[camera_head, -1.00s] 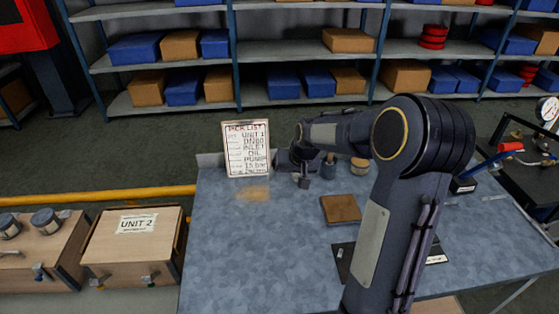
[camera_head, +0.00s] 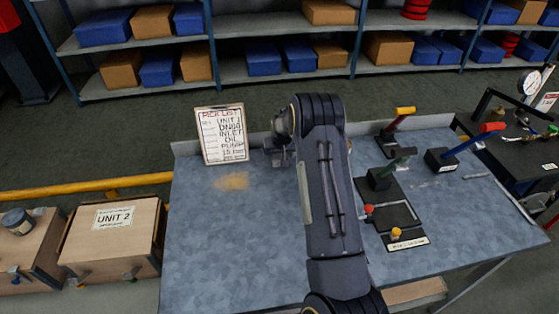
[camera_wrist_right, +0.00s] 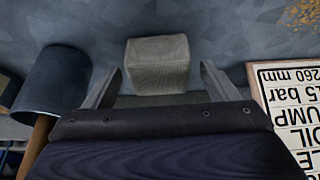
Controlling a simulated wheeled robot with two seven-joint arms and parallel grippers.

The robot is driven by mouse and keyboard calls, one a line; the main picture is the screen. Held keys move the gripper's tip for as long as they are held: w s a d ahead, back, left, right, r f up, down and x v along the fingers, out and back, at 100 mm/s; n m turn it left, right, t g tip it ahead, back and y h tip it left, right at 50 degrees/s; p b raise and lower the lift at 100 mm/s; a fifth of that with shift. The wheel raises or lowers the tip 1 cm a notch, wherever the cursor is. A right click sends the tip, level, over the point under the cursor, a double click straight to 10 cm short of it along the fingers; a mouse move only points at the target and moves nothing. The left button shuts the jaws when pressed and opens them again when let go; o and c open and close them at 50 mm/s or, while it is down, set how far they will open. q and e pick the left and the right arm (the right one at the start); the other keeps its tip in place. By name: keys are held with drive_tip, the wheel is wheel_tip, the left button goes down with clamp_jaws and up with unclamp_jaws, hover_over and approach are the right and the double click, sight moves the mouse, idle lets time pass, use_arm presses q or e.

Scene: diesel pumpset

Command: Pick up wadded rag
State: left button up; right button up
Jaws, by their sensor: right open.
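The wadded rag (camera_wrist_right: 158,62) appears in the right wrist view as a small grey, cloth-textured block on the blue-grey bench top. My right gripper (camera_wrist_right: 161,72) is open, with one finger on each side of the rag. The lower part of the rag is hidden by the gripper body, and I cannot tell whether either finger touches it. In the head view my right gripper (camera_head: 281,154) is small and dark near the back edge of the bench, partly covered by my arm. The rag cannot be made out there. My left gripper is not in view.
The pick list board (camera_head: 222,135) stands close left of the gripper. A dark blue cylinder (camera_wrist_right: 58,78) is close on the other side. A tan patch (camera_head: 232,181) marks the bench (camera_head: 225,250). Valve tools (camera_head: 392,195) occupy its right side; its front left is clear.

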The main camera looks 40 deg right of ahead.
drive_tip(key=shift+w+d+f, duration=0.1)
drive_tip(key=shift+f, duration=0.15)
drive_tip(key=c, duration=1.1)
drive_tip(key=shift+o, duration=0.2)
drive_tip(key=shift+r, duration=0.1)
drive_tip(key=shift+r+p, duration=0.35)
drive_tip(key=shift+r, duration=0.25)
wheel_tip(320, 180, up, 2)
drive_tip(key=shift+r+p, duration=0.25)
drive_tip(key=shift+p, duration=0.35)
drive_tip(key=s+a+r+p, duration=0.2)
drive_tip(key=s+a+r, duration=0.1)
drive_tip(key=a, duration=0.3)
drive_tip(key=s+a+r+p, duration=0.2)
drive_tip(key=s+a+r, duration=0.1)
drive_tip(key=a+r, duration=0.3)
drive_tip(key=shift+s+a, duration=0.15)
drive_tip(key=shift+s, duration=0.25)
